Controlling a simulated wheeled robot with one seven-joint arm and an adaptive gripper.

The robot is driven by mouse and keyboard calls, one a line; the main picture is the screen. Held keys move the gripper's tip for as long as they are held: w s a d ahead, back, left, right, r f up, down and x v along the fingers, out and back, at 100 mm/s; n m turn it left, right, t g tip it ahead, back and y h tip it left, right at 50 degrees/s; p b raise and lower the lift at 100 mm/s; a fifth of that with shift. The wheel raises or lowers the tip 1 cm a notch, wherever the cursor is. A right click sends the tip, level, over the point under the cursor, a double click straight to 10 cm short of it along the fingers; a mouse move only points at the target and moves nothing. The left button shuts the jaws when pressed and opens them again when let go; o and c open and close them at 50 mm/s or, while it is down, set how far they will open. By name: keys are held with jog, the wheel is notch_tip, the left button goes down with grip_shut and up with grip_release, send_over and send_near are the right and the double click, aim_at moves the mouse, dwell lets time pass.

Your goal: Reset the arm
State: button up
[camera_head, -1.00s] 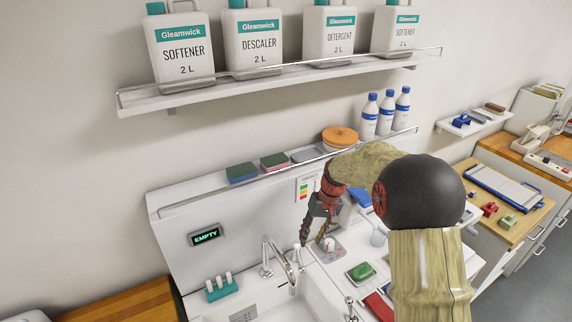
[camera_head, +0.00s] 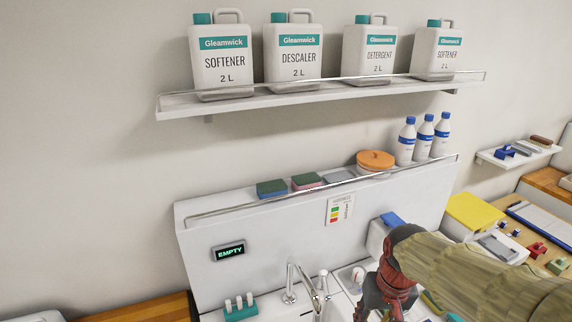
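My arm comes in from the lower right, with a tan sleeve-like cover. My gripper (camera_head: 378,308), dark with red parts, hangs at the bottom edge of the view, over the right side of the sink counter. Its fingertips are cut off or too small to make out, so I cannot tell whether it is open or shut. No held object can be made out.
A sink with a tap (camera_head: 314,290) lies left of my gripper. A lower ledge carries sponges (camera_head: 272,188), an orange-lidded pot (camera_head: 375,162) and white bottles (camera_head: 424,137). Jugs stand on the upper shelf (camera_head: 300,98). A yellow box (camera_head: 472,212) is at right.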

jog(key=s+r+t+b, duration=0.2)
jog(key=s+t+b, duration=0.2)
jog(key=s, duration=0.7)
jog(key=shift+a+n+b, duration=0.15)
jog(key=shift+n+b, duration=0.15)
jog(key=shift+b, duration=0.85)
